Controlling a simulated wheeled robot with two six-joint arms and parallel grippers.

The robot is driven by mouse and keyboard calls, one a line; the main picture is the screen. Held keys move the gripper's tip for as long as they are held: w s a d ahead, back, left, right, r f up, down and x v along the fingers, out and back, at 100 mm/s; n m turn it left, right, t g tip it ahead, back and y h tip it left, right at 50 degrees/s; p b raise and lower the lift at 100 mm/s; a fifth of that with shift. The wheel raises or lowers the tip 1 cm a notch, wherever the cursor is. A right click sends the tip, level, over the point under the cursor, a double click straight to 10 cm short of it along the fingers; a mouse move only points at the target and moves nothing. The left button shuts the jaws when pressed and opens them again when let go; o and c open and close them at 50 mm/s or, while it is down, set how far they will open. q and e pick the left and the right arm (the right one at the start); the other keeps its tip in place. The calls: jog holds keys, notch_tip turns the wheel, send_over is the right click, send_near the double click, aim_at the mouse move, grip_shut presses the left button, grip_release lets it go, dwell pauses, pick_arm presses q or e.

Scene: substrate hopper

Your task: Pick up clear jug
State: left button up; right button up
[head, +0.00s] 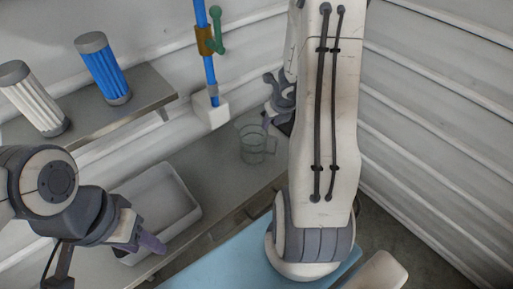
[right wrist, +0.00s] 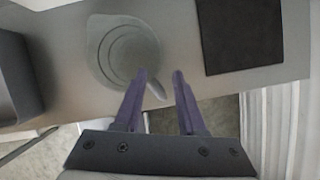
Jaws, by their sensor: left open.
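The clear jug (head: 252,144) stands upright on the grey bench, left of my right arm in the head view. In the right wrist view the jug (right wrist: 122,48) is seen from above, its handle (right wrist: 155,90) pointing toward my right gripper (right wrist: 160,76). That gripper is open, with the handle showing between its two purple fingers. Whether a finger touches the handle I cannot tell. In the head view my right arm hides most of that gripper. My left gripper (head: 150,243) is open and empty, in front of the white bin.
A white bin (head: 192,212) stands on the bench left of the jug. A shelf (head: 150,92) above holds a white and a blue ribbed cylinder (head: 103,68). A blue pipe with a green-handled valve (head: 215,40) rises behind. A dark square (right wrist: 240,35) lies right of the jug.

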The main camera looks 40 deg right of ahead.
jog(key=b+x, duration=0.2)
jog(key=x, duration=0.3)
jog(key=shift+w, duration=0.15)
jog(key=shift+c, duration=0.3)
grip_shut()
dwell(1.0)
